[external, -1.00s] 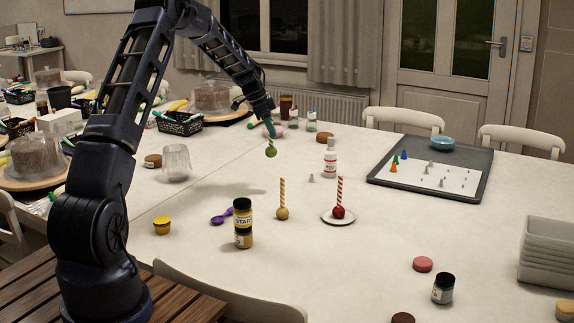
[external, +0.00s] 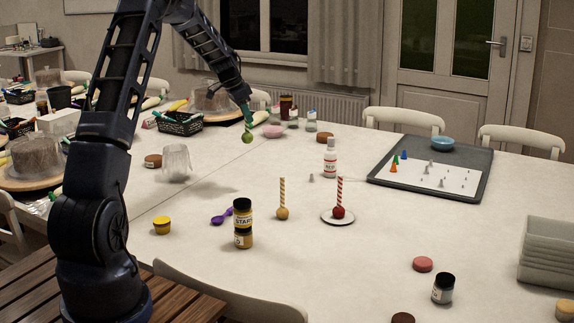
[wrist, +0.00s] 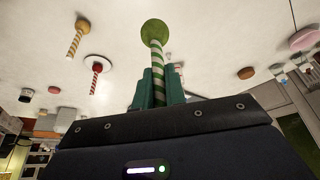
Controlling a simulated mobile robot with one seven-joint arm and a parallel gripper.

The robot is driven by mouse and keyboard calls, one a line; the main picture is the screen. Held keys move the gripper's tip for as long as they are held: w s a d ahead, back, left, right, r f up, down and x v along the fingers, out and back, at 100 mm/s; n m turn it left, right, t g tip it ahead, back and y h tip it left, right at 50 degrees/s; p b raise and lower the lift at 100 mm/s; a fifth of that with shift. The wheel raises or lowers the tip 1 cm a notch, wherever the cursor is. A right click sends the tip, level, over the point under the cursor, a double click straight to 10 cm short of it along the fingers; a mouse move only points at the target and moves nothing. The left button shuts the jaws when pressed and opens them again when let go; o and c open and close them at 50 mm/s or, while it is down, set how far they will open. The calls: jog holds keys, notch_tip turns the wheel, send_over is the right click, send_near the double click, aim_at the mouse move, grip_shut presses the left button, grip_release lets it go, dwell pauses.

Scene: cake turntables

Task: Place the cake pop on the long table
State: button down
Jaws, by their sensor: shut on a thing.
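My gripper (external: 246,110) is shut on the striped stick of a green cake pop (external: 247,137). The pop hangs ball down, apart from the long table (external: 390,255), over its far left part. In the wrist view, my gripper (wrist: 160,88) grips the green-and-white stick, with the green ball (wrist: 154,31) beyond the fingertips. A yellow cake pop (external: 282,212) stands ball down on the table with its stick up. A red cake pop (external: 339,211) stands the same way on a small white plate (external: 326,216).
Labelled jars (external: 243,230), a purple scoop (external: 222,217) and a yellow tub (external: 162,225) stand near the front left. A clear cup (external: 176,163), a pink bowl (external: 273,131) and a white bottle (external: 330,158) are farther back.

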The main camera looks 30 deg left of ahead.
jog(key=s+a+r+n+y, duration=0.1)
jog(key=s+a+n+y, duration=0.2)
jog(key=s+a+n, duration=0.75)
jog(key=s+a+n+y, duration=0.3)
jog(key=s+a+n, duration=0.2)
jog(key=s+a, duration=1.05)
jog(key=s+d+x, duration=0.1)
jog(key=x, duration=0.8)
jog(key=s+d+f+x, duration=0.1)
jog(key=x, duration=0.9)
jog(key=shift+s+d+f, duration=0.2)
jog(key=shift+d+f, duration=0.1)
jog(key=shift+f, duration=0.3)
jog(key=shift+f+h, duration=0.1)
jog(key=shift+h, duration=0.2)
jog(key=c, duration=1.5)
grip_release()
jog(key=shift+o, duration=0.2)
jog(key=v, duration=1.2)
jog(key=shift+s, duration=0.15)
